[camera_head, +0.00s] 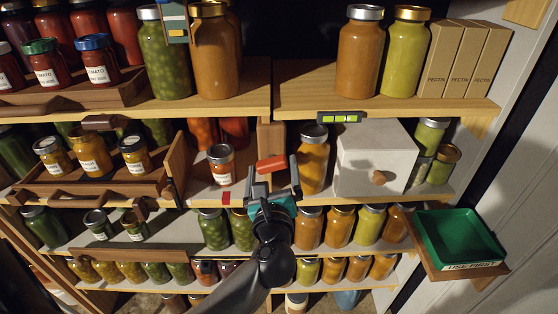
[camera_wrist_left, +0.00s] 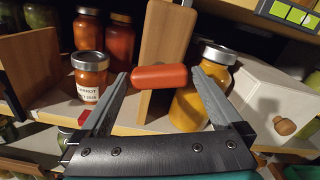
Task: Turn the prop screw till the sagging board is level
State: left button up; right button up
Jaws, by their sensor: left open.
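The prop screw shows a red handle (camera_head: 271,164), also large in the left wrist view (camera_wrist_left: 160,77), in front of a wooden upright (camera_head: 266,136). The upper right shelf board (camera_head: 290,101) carries a green spirit level (camera_head: 340,117) on its front edge; its bubble is too small to read. My left gripper (camera_head: 273,172) is open, its fingers on either side of the red handle. In the left wrist view, the handle appears between the fingertips (camera_wrist_left: 160,84), with small gaps at both ends; I cannot tell its depth. My right gripper is not in view.
A carrot jar (camera_head: 221,165) stands left of the gripper. A yellow-orange jar (camera_head: 312,160) stands close to its right, beside a white box (camera_head: 372,158) with a wooden knob. Filled jars and pectin boxes (camera_head: 462,60) stand on the upper boards. A green tray (camera_head: 458,238) is at right.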

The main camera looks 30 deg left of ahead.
pick_arm(q)
jog(key=shift+a, duration=0.1)
jog(key=shift+c, duration=0.8)
jog(key=c, duration=1)
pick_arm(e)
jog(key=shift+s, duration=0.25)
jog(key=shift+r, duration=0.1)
